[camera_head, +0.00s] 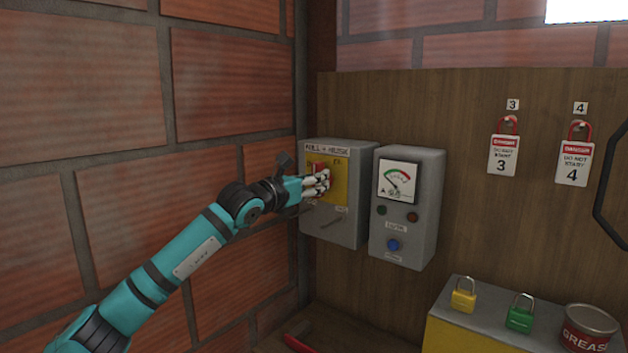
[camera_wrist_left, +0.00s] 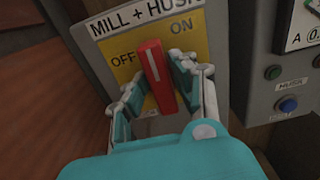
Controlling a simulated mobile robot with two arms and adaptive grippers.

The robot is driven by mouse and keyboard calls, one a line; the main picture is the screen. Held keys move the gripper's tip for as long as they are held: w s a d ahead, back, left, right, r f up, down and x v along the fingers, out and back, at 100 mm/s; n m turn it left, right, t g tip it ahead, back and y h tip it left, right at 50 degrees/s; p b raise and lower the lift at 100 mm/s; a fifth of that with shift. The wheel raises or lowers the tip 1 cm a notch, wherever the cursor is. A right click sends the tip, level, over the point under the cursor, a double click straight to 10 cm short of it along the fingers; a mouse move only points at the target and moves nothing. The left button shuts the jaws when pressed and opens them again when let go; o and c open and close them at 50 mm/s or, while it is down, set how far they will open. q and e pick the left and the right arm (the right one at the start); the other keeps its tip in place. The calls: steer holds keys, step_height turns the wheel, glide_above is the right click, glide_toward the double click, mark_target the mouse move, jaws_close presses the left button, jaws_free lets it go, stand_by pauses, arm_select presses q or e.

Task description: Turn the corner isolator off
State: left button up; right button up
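The corner isolator is a grey box (camera_head: 337,230) labelled "MILL + HUSK", on the wooden board beside the brick corner. Its red handle (camera_wrist_left: 155,72) sits on a yellow plate (camera_wrist_left: 122,52) marked OFF at left and ON at upper right. In the left wrist view the handle stands near upright, its top leaning slightly left, between the two marks. My left gripper (camera_head: 318,183) is at the handle, its fingers (camera_wrist_left: 158,92) on either side of it. A gap shows on the left; contact on the right is unclear. My right gripper is out of view.
A grey meter box (camera_head: 405,240) with a blue button stands close to the right. Danger tags (camera_head: 503,155) hang further right. A yellow padlock (camera_head: 463,297), a green padlock (camera_head: 519,316) and a grease tin (camera_head: 588,330) stand on a box at lower right.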

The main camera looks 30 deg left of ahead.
arm_select(q)
jaws_close()
steer(key=shift+f+n+b, duration=0.25)
steer(key=shift+n+b, duration=0.25)
steer(key=shift+b, duration=0.5)
steer(key=n+b, duration=0.2)
steer(key=n, duration=0.3)
steer(key=n+b, duration=0.2)
steer(key=n, duration=0.4)
steer(key=n+b, duration=0.2)
steer(key=n, duration=0.3)
steer(key=shift+a+f+n, duration=0.15)
steer(key=shift+a+n, duration=0.25)
steer(key=shift+o, duration=2.3)
jaws_free()
